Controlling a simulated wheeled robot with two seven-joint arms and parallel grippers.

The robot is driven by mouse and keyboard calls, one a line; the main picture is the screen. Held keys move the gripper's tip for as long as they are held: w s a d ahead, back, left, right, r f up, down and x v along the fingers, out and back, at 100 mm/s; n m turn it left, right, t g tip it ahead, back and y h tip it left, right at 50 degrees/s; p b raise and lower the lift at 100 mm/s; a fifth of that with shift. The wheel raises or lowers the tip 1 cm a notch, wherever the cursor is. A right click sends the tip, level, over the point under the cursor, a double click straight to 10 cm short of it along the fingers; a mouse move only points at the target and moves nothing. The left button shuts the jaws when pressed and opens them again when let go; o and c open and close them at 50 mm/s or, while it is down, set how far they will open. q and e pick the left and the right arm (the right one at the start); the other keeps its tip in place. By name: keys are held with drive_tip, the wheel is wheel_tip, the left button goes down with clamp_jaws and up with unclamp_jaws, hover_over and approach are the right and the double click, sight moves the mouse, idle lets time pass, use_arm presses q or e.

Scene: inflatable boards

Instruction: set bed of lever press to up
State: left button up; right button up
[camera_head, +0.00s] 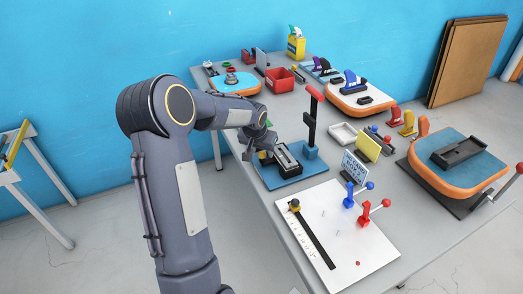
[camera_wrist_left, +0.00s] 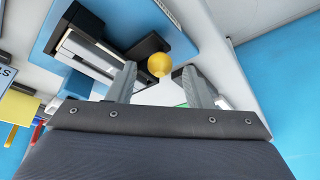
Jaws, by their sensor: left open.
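The lever press stands on a blue base plate (camera_head: 268,178) near the table's left edge. Its dark upright post with a red handle (camera_head: 316,93) rises from a blue block (camera_head: 312,152). The bed (camera_head: 288,158), a black and silver slotted piece, lies on the plate; it also shows in the left wrist view (camera_wrist_left: 88,55). A yellow knob (camera_wrist_left: 159,64) sits at the bed's end. My left gripper (camera_head: 262,147) is open beside that end. In the left wrist view its fingertips (camera_wrist_left: 161,78) are on either side of the knob, and contact cannot be told. My right gripper is not in view.
A white board (camera_head: 335,225) with a black slot and red and blue levers lies in front. A sign (camera_head: 354,167), a white tray (camera_head: 343,134) and a yellow block (camera_head: 367,148) stand to the right. Orange-edged boards (camera_head: 460,185) and a red bin (camera_head: 279,80) are farther off.

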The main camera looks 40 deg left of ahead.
use_arm(q)
drive_tip(key=a+v, duration=0.1)
drive_tip(key=v, duration=0.6)
drive_tip(key=shift+d+r+b, duration=0.2)
drive_tip(key=shift+d+b, duration=0.1)
drive_tip(key=shift+d, duration=0.25)
drive_tip(key=s+d+r+m+h, duration=0.1)
drive_tip(key=s+d+r, duration=0.2)
drive_tip(key=s+d, duration=0.35)
drive_tip(key=s+d+r+h, duration=0.1)
drive_tip(key=s+d+r, duration=0.2)
drive_tip(key=s+d, duration=0.35)
drive_tip(key=s+d+f+m+t+h, duration=0.1)
drive_tip(key=s+d+f+h, duration=0.2)
drive_tip(key=s+d, duration=0.6)
drive_tip(key=s, duration=0.4)
drive_tip(key=shift+s+d+f, duration=0.25)
